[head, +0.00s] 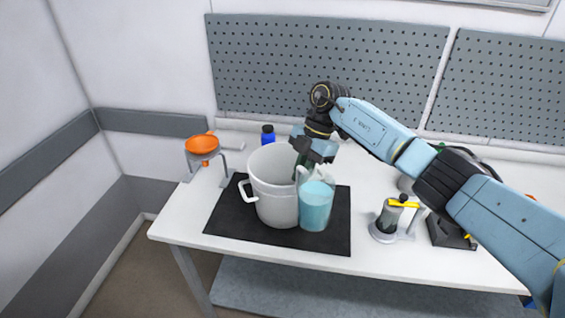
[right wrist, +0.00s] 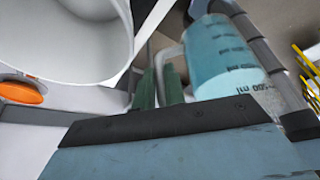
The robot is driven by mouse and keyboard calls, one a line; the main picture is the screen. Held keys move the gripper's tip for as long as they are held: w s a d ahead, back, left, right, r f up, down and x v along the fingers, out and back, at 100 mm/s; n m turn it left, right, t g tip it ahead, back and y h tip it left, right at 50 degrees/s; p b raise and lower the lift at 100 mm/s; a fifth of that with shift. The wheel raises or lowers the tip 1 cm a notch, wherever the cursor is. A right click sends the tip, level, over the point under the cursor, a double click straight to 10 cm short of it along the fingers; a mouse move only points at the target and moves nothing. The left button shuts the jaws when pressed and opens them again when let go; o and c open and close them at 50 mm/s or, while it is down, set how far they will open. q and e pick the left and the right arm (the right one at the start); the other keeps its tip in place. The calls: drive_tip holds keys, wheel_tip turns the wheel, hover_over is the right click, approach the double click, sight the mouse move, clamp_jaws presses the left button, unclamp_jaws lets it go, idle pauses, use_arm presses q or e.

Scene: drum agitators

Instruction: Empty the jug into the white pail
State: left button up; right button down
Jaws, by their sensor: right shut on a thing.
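The white pail (head: 262,205) stands upright on a black mat and has side handles. Its rim and wall fill the upper left of the right wrist view (right wrist: 75,60). The clear jug (head: 315,208), with light blue liquid in it, is close by the pail's right side and looks about upright. I cannot tell whether it touches the mat. It also shows in the right wrist view (right wrist: 218,55), with volume marks. My right gripper (head: 302,168) is shut on the jug's handle, beside the pail's rim; its green fingers show in the wrist view (right wrist: 160,88). My left gripper is out of view.
The black mat (head: 232,228) lies on the white table (head: 185,222). An orange funnel on a stand (head: 202,146) is at the left, with a blue bottle (head: 268,135) behind the pail. A small device with a yellow handle (head: 390,215) stands right of the mat.

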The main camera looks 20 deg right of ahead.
drive_tip(key=shift+n, duration=0.4)
drive_tip(key=w+a, duration=0.1)
drive_tip(key=w+a+r, duration=0.1)
drive_tip(key=w+a, duration=0.1)
drive_tip(key=w+a+r, duration=0.1)
drive_tip(key=a, duration=0.1)
drive_tip(key=shift+w+a+r, duration=0.1)
drive_tip(key=shift+w, duration=0.2)
drive_tip(key=shift+w+d+r, duration=0.2)
drive_tip(key=shift+w+r, duration=0.1)
drive_tip(key=shift+r, duration=0.15)
drive_tip(key=shift+w+d+r, duration=0.15)
drive_tip(key=shift+w+r, duration=0.15)
drive_tip(key=shift+r, duration=0.15)
